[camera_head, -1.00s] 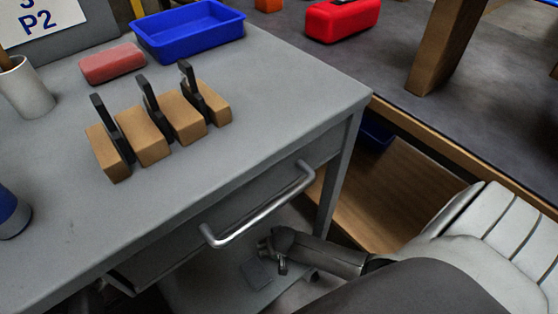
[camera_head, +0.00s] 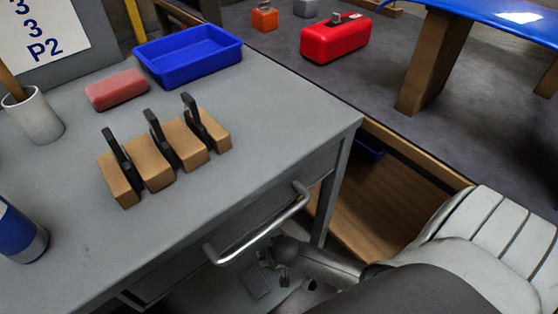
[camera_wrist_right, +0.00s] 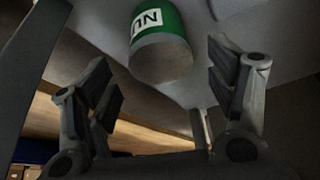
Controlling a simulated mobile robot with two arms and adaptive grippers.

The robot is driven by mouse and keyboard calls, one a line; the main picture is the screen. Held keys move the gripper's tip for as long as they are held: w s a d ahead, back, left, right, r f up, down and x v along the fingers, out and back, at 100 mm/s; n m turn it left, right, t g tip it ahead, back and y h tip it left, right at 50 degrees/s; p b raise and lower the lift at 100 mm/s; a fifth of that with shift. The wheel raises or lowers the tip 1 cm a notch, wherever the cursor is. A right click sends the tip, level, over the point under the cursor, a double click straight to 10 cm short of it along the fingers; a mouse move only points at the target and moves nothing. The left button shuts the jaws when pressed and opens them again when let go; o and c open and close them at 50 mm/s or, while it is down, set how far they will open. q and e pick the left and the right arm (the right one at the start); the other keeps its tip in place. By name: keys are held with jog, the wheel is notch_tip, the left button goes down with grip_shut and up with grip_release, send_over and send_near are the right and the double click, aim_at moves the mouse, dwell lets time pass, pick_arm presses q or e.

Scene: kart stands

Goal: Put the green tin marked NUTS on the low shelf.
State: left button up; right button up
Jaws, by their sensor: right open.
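The green tin (camera_wrist_right: 160,42) shows in the right wrist view, with a white label where "NU" can be read and a grey end facing me. It lies ahead of my right gripper (camera_wrist_right: 163,90), between the lines of its fingers. The fingers are open and look apart from the tin. In the head view my right gripper (camera_head: 270,270) is low, below the drawer handle, and partly dark. The tin cannot be made out there. A grey low surface (camera_head: 235,298) lies under the grey table; I cannot tell whether it is the low shelf. My left gripper is not in view.
The grey table (camera_head: 270,130) has a drawer handle (camera_head: 262,228) close to my right arm. On it are a tool block (camera_head: 152,165), a blue tray (camera_head: 190,55) and a cup (camera_head: 35,118). A wooden compartment (camera_head: 375,205) opens to the right.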

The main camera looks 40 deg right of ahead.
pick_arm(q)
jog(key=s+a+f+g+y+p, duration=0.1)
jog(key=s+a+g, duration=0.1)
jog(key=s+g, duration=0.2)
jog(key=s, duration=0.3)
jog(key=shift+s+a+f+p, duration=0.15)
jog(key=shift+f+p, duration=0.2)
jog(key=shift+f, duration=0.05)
pick_arm(e)
jog(key=s+a+r+n, duration=0.1)
jog(key=s+r+n, duration=0.1)
jog(key=s+r, duration=0.2)
jog(key=s+a+r+n+y, duration=0.1)
jog(key=s+r, duration=0.3)
jog(key=r, duration=0.6)
jog(key=s+a+r+n, duration=0.2)
jog(key=s+r, duration=0.2)
jog(key=r, duration=0.4)
jog(key=shift+s+n+g+y, duration=0.15)
jog(key=shift+n+g+y, duration=0.15)
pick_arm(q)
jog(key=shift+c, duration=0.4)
pick_arm(e)
jog(key=shift+c, duration=0.3)
